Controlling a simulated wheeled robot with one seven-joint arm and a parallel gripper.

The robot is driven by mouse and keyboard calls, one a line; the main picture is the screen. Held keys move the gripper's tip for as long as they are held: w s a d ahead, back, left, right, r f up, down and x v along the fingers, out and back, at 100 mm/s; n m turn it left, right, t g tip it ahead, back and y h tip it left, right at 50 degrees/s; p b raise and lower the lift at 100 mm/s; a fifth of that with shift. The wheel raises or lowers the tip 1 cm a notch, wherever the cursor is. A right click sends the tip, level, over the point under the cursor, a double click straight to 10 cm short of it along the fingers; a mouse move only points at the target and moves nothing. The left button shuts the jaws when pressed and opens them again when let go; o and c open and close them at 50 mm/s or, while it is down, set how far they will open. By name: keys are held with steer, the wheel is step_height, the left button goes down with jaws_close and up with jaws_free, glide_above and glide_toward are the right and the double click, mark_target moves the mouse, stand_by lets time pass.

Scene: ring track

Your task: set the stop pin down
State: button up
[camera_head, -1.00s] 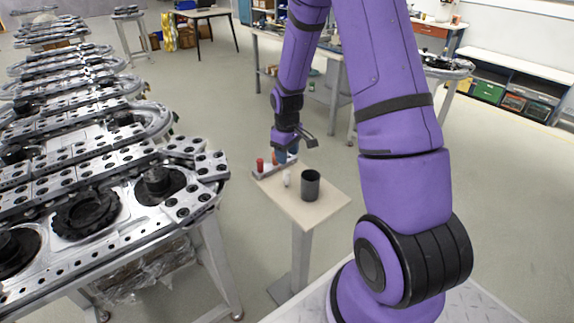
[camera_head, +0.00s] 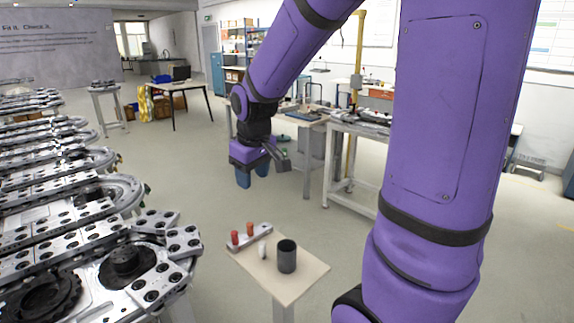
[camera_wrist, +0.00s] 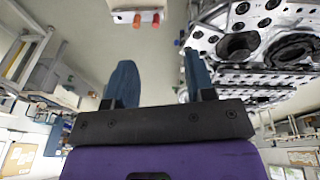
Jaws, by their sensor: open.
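Two short pins stand upright in a pale rack (camera_head: 255,241) on the small table: a red pin (camera_head: 235,238) and an orange-red pin (camera_head: 250,229). Which of them is the stop pin I cannot tell. Both also show at the top of the wrist view, the left one (camera_wrist: 137,20) and the right one (camera_wrist: 156,20). My gripper (camera_head: 253,178) is above and behind the table, clear of the pins. In the wrist view its two blue fingers (camera_wrist: 160,82) are spread wide with nothing between them.
The small table (camera_head: 302,279) also bears a dark grey cup (camera_head: 287,256) and a small white piece (camera_head: 262,250). The ring track (camera_head: 95,240) with its metal plates runs along the left. Workbenches (camera_head: 350,130) stand behind. Open floor lies between them.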

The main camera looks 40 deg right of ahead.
steer(key=s+a+r+m+t, duration=0.1)
steer(key=s+a+r, duration=0.2)
steer(key=s, duration=0.6)
steer(key=s+a+r+t, duration=0.1)
steer(key=s+a+r, duration=0.2)
steer(key=s+r, duration=0.4)
steer(key=s, duration=0.2)
steer(key=shift+s+a+r+m+t+y, duration=0.2)
steer(key=shift+s+r+m+t+y, duration=0.1)
steer(key=shift+s+m+t, duration=0.1)
steer(key=shift+w+a, duration=0.1)
